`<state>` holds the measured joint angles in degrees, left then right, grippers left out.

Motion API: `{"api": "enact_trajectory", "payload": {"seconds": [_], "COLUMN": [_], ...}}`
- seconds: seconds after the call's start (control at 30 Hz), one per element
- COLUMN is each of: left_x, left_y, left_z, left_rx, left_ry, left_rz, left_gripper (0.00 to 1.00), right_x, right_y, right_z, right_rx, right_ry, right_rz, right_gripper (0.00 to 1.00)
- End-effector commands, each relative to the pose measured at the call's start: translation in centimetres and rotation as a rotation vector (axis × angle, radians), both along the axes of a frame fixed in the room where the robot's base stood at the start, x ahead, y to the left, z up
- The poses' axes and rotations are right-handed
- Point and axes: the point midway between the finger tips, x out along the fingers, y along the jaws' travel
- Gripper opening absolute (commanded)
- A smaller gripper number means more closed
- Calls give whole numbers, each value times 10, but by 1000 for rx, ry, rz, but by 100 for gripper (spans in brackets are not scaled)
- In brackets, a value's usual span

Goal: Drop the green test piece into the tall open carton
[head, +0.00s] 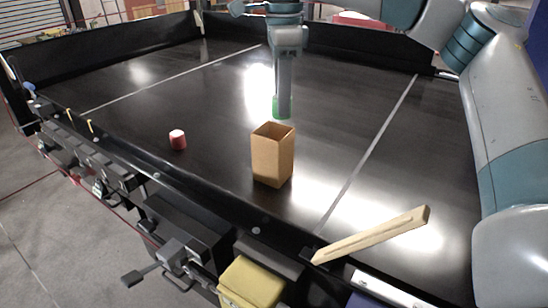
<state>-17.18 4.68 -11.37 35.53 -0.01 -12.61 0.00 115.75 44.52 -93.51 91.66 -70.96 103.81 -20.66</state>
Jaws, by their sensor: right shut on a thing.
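The tall open carton (271,160) is brown and stands upright on the dark conveyor, near its front edge, in the middle of the head view. My right gripper (282,101) points downward just behind and above the carton in the picture. It is shut on the green test piece (282,108), which shows as a green band around the fingertips. The piece is above the carton's rim in the picture; I cannot tell whether it is directly over the opening. My left gripper is not in view.
A small red piece (178,140) sits on the conveyor left of the carton. A wooden bar (372,236) lies across the front edge at the right. Black walls (120,51) bound the back. The belt between the red piece and the carton is clear.

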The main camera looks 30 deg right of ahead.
Motion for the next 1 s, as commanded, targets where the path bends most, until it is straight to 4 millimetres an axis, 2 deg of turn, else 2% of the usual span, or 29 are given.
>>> {"api": "enact_trajectory", "payload": {"seconds": [0.03, 0.07, 0.13, 0.47, 0.67, 0.87, 1.0], "left_x": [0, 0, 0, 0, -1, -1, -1], "left_y": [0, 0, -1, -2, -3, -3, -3], "left_z": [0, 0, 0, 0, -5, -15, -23], "left_rx": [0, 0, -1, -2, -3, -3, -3], "left_ry": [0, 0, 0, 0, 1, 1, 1], "left_rz": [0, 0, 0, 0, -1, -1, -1], "left_gripper": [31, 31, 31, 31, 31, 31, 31], "right_x": [0, 0, 0, 0, 1, 1, 0], "right_y": [0, 0, 0, 0, 0, 1, 1], "right_z": [0, 0, 0, 0, 9, 33, 59], "right_rx": [0, 0, 0, 0, 0, 1, 2], "right_ry": [0, 0, 0, 0, -1, -3, -3], "right_rz": [0, 0, 0, 0, -1, 0, 0], "right_gripper": [8, 36, 53, 53, 53, 53, 53]}}
